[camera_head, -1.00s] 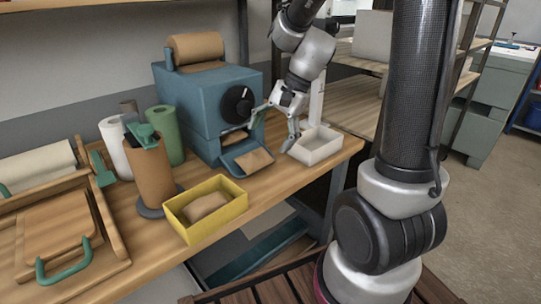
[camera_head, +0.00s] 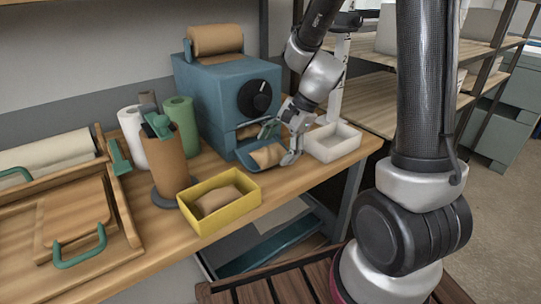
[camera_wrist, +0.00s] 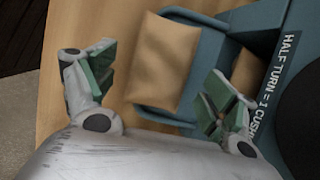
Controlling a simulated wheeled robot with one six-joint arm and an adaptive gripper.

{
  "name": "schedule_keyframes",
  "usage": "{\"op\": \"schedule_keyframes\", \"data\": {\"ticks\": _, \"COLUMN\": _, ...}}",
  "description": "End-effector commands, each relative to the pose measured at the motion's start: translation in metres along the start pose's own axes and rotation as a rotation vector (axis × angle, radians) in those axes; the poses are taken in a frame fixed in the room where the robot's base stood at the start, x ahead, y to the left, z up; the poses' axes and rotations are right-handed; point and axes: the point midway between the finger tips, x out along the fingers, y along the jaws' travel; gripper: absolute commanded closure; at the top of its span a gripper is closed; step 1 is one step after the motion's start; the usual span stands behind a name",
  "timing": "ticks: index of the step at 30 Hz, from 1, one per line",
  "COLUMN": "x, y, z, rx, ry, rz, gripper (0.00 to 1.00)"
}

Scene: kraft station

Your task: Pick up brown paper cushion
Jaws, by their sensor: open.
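A brown paper cushion (camera_head: 268,156) lies in the blue outlet tray (camera_head: 247,164) at the front of the blue dispenser (camera_head: 228,95). In the wrist view the cushion (camera_wrist: 163,61) sits between and beyond my two fingers. My gripper (camera_head: 279,145) is at the tray, with its green-padded fingers spread apart on either side of the cushion. The gripper (camera_wrist: 157,95) is open and empty in the wrist view. Whether the pads touch the cushion cannot be told. A second brown cushion (camera_head: 217,200) lies in the yellow box (camera_head: 232,213).
An empty white box (camera_head: 333,144) stands right of my gripper on the wooden bench. A brown paper roll (camera_head: 168,163) on a stand, green and white rolls, and a wooden tray (camera_head: 125,215) stand to the left. The dispenser's black knob (camera_head: 254,98) is close above my gripper.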

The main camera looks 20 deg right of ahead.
Motion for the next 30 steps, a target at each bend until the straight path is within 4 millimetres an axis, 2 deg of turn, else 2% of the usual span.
{"op": "schedule_keyframes", "data": {"ticks": 3, "x": 0.0109, "y": 0.0002, "z": -0.0001, "rx": 0.0, "ry": 0.0, "rz": 0.001, "gripper": 0.14}}
{"op": "schedule_keyframes", "data": {"ticks": 10, "x": 0.0121, "y": -0.0001, "z": -0.0001, "rx": 0.0, "ry": 0.001, "rz": -0.001, "gripper": 0.14}}
{"op": "schedule_keyframes", "data": {"ticks": 11, "x": 0.0121, "y": -0.0001, "z": -0.0001, "rx": 0.0, "ry": 0.001, "rz": -0.001, "gripper": 0.18}}
{"op": "schedule_keyframes", "data": {"ticks": 16, "x": 0.012, "y": -0.0002, "z": -0.0001, "rx": 0.0, "ry": 0.001, "rz": -0.001, "gripper": 0.49}}
{"op": "schedule_keyframes", "data": {"ticks": 17, "x": 0.012, "y": -0.0001, "z": -0.0001, "rx": 0.0, "ry": 0.001, "rz": -0.001, "gripper": 0.52}}
{"op": "schedule_keyframes", "data": {"ticks": 30, "x": 0.0098, "y": -0.0008, "z": -0.0003, "rx": 0.0, "ry": 0.001, "rz": -0.001, "gripper": 0.52}}
